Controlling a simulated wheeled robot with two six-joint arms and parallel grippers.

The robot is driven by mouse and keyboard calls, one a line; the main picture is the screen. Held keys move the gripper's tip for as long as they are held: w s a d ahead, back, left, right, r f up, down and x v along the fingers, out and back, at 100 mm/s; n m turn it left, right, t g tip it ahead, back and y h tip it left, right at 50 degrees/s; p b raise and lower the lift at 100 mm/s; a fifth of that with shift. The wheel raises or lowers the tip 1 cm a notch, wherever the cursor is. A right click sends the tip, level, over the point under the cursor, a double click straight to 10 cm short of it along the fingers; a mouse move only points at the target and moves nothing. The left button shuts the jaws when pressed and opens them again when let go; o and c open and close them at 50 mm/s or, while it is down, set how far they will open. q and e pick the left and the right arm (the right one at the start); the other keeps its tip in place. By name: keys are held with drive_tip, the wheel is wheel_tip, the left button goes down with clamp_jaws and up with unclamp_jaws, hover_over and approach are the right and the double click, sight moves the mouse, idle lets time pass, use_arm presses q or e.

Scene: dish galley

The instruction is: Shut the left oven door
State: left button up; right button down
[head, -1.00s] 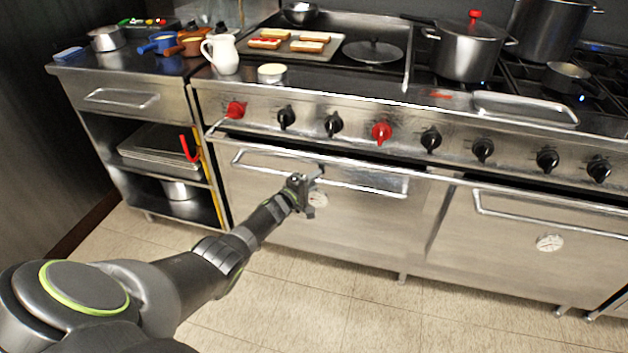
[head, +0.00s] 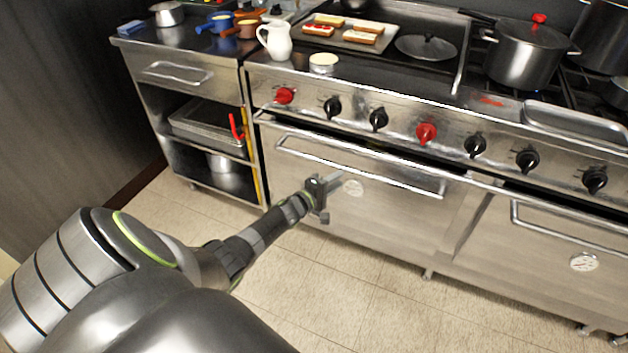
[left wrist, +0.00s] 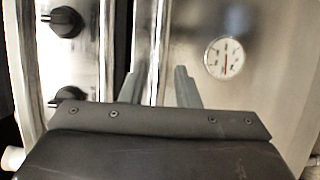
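The left oven door (head: 385,215) is a steel panel with a long bar handle (head: 365,166) and a round white dial (head: 353,188). It stands upright or nearly so. A dark gap shows along its top edge, and I cannot tell if it is fully closed. My left gripper (head: 333,184) is in front of the door, below the handle and left of the dial. In the left wrist view its two fingers (left wrist: 160,85) are apart with nothing between them. The dial (left wrist: 225,57) shows there to their right. My right gripper is in neither view.
The right oven door (head: 555,250) stands beside the left one, with a similar dark gap above. Knobs (head: 426,132) line the panel above. A shelf unit (head: 190,100) stands at the left. The tiled floor (head: 330,290) in front is clear.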

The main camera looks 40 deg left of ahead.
use_arm(q)
drive_tip(key=s+a+p, duration=0.1)
drive_tip(key=s, duration=0.7)
drive_tip(key=shift+s+a+r+p, duration=0.2)
drive_tip(key=shift+s+r+p, duration=0.05)
drive_tip(key=shift+s+p, duration=0.15)
